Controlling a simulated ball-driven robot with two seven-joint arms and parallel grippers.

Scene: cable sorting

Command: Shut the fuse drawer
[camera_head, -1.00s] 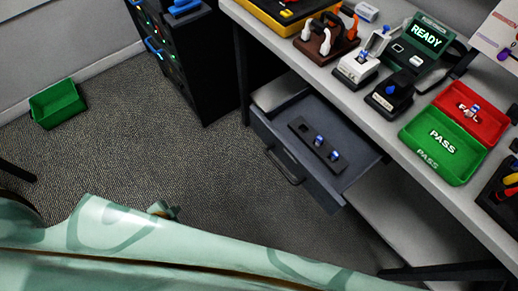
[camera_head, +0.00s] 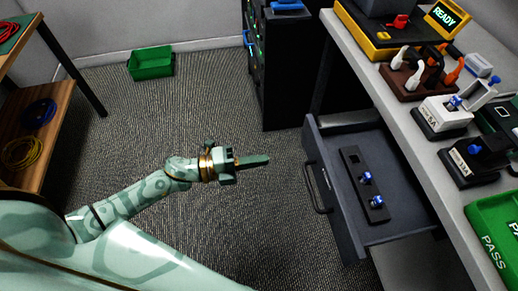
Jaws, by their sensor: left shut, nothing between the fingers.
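The fuse drawer (camera_head: 333,205) is grey and pulled out from under the workbench. A dark strip (camera_head: 352,175) with two blue-topped fuses (camera_head: 366,178) lies inside it. The drawer's dark handle (camera_head: 313,188) is on its left-facing front. My left gripper (camera_head: 262,160) is shut and empty, pointing right, over the floor a little left of the drawer front and apart from it. My right gripper is not in view.
A black cabinet (camera_head: 290,75) stands behind the drawer. A green bin (camera_head: 151,63) sits on open carpet; a wooden shelf (camera_head: 28,125) is at left.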

